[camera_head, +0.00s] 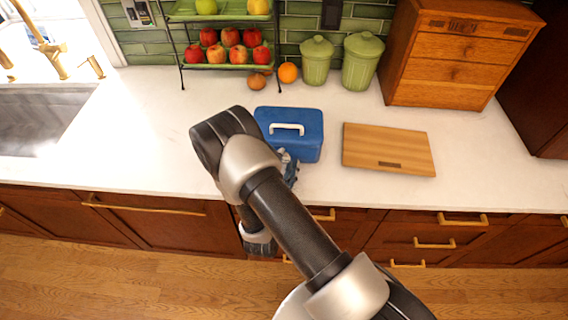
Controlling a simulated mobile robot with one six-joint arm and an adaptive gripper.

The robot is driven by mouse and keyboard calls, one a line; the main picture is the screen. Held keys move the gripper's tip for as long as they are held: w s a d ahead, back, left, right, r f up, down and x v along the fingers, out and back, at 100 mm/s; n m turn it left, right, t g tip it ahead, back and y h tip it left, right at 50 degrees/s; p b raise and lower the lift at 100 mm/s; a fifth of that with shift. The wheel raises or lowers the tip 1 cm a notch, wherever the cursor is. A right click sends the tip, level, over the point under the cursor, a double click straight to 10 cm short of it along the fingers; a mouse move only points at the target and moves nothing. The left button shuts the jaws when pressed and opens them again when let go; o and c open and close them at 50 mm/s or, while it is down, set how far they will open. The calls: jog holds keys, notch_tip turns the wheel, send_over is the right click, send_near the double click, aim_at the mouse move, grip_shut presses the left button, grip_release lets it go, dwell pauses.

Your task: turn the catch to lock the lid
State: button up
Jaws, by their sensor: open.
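A blue box (308,145) with a white handle (287,129) on its lid stands on the white countertop. The lid lies flat and looks closed. My gripper (289,168) is at the box's front left, close against its front side; it is small and partly hidden by my arm. Its jaws are open. I cannot tell whether it touches the box. The catch cannot be made out; my arm and gripper cover part of the box's front.
A wooden cutting board (388,149) lies just right of the box. Behind stand two green canisters (317,62), an orange (288,72), a fruit rack (222,66) and a wooden drawer chest (455,55). A sink (40,115) is at left. Counter left of the box is clear.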

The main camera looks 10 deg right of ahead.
jog(key=shift+c, duration=0.4)
grip_shut()
jog(key=shift+m, duration=0.4)
jog(key=m+p, duration=0.1)
jog(key=m, duration=0.2)
jog(key=shift+r+m+g, duration=0.1)
jog(key=shift+m+g, duration=0.2)
jog(key=shift+m, duration=0.1)
jog(key=m+y, duration=0.1)
jog(key=m, duration=0.3)
jog(key=shift+d, duration=0.1)
jog(key=m+y, duration=0.1)
jog(key=m, duration=0.3)
jog(key=shift+s, duration=0.1)
jog(key=shift+d+m+y+b, duration=0.1)
jog(key=shift+m+y+b, duration=0.3)
jog(key=shift+m, duration=1.3)
